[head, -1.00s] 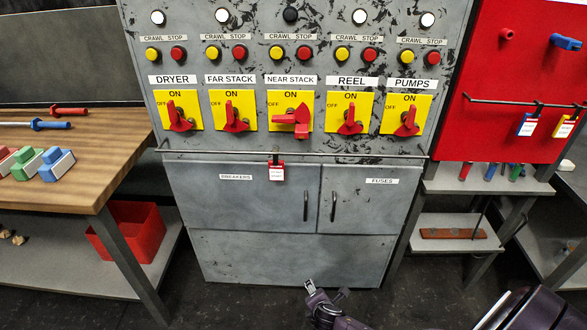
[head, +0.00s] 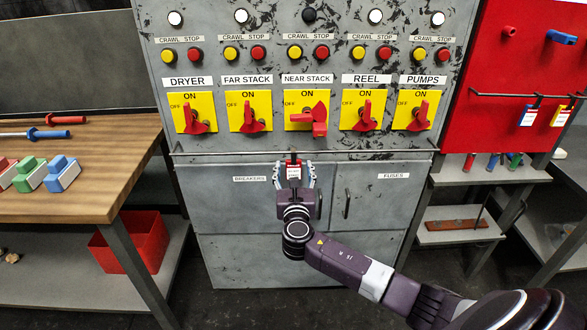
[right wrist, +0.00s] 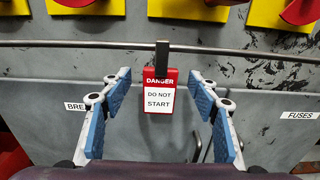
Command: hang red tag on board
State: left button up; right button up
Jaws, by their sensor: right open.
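The red tag (head: 293,171) hangs by a black clip from the rail across the front of the grey cabinet, below the NEAR STACK switch. In the right wrist view the tag (right wrist: 160,99) reads "DANGER DO NOT START". My right gripper (head: 294,176) is open, with one finger on each side of the tag. In the wrist view its blue pads (right wrist: 160,105) stand apart from the tag, with gaps on both sides. The red board (head: 515,55) is at the right, with a blue tag (head: 529,116) and a yellow tag (head: 561,116) on its rail. My left gripper is out of view.
The grey cabinet (head: 250,262) carries red rotary switches above its rail (head: 220,154). A wooden bench (head: 90,190) with coloured blocks is at the left, a red bin (head: 130,242) below it. A shelf (head: 480,175) stands under the board.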

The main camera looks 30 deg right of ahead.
aim_at(294, 165)
jog(key=shift+x, duration=1.6)
jog(key=shift+f, duration=0.1)
jog(key=c, duration=1.3)
jog(key=shift+r, duration=0.8)
jog(key=v, duration=1.8)
jog(key=s+a+r+n+t+y, duration=0.1)
jog(key=s+a+n+y, duration=0.1)
jog(key=a, duration=0.3)
jog(key=s+a+r+n+t+y, duration=0.1)
jog(key=s+a+r+n+y, duration=0.1)
jog(key=s+a+y, duration=0.2)
jog(key=s+a+r+n+y, duration=0.2)
jog(key=s+a+y, duration=0.1)
jog(key=a, duration=0.3)
jog(key=shift+s+r+t+y+p, duration=0.25)
jog(key=shift+s+t+y+p, duration=0.05)
jog(key=shift+s+t+p, duration=0.1)
